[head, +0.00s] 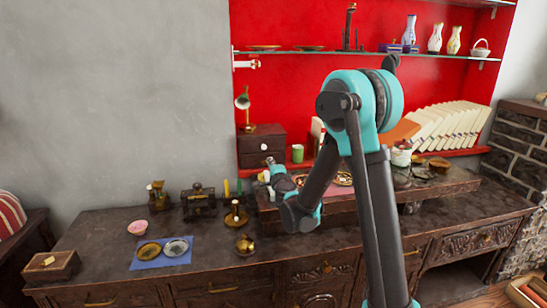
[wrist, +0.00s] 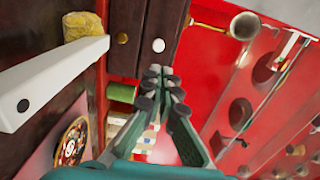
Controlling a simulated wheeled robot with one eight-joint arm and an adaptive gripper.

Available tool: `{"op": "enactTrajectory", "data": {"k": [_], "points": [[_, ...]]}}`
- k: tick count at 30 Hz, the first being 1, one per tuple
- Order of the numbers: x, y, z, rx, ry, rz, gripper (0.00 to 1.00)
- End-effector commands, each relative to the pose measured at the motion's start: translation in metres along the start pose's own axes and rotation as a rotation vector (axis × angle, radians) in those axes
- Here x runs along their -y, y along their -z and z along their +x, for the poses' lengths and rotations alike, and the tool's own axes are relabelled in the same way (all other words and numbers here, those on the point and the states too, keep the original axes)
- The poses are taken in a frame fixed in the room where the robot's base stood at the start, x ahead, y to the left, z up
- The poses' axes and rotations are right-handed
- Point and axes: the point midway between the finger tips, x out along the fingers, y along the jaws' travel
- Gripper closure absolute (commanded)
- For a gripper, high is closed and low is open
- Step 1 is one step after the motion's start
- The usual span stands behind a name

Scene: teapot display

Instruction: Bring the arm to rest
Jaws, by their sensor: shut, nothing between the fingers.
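My arm (head: 350,130) is teal and dark grey. In the head view it rises in front of the dark wooden cabinet, bends at the top and comes down to the raised wooden platform. My gripper (head: 268,164) is at the end of the bent forearm, above the left end of that platform. In the wrist view my gripper (wrist: 161,78) points toward the red wall with its fingers together. It is shut and holds nothing.
A small drawer box (head: 262,145) and a green cup (head: 298,153) stand behind my gripper. Brass pieces, a pink bowl (head: 138,228) and a blue cloth (head: 162,252) with two dishes lie on the cabinet at left. A glass shelf (head: 350,52) runs along the red wall.

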Motion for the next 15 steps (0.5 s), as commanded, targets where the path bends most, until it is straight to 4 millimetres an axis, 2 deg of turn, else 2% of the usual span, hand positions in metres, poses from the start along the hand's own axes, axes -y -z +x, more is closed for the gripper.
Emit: {"op": "enactTrajectory", "data": {"k": [5, 8, 11, 15], "points": [[0.022, 0.006, -0.026, 0.081, 0.009, -0.146, 1.00], [0.031, 0.009, -0.054, 0.166, -0.007, -0.298, 1.00], [0.028, 0.012, -0.087, 0.256, -0.053, -0.456, 1.00], [0.004, 0.023, -0.141, 0.375, -0.165, -0.664, 1.00]]}}
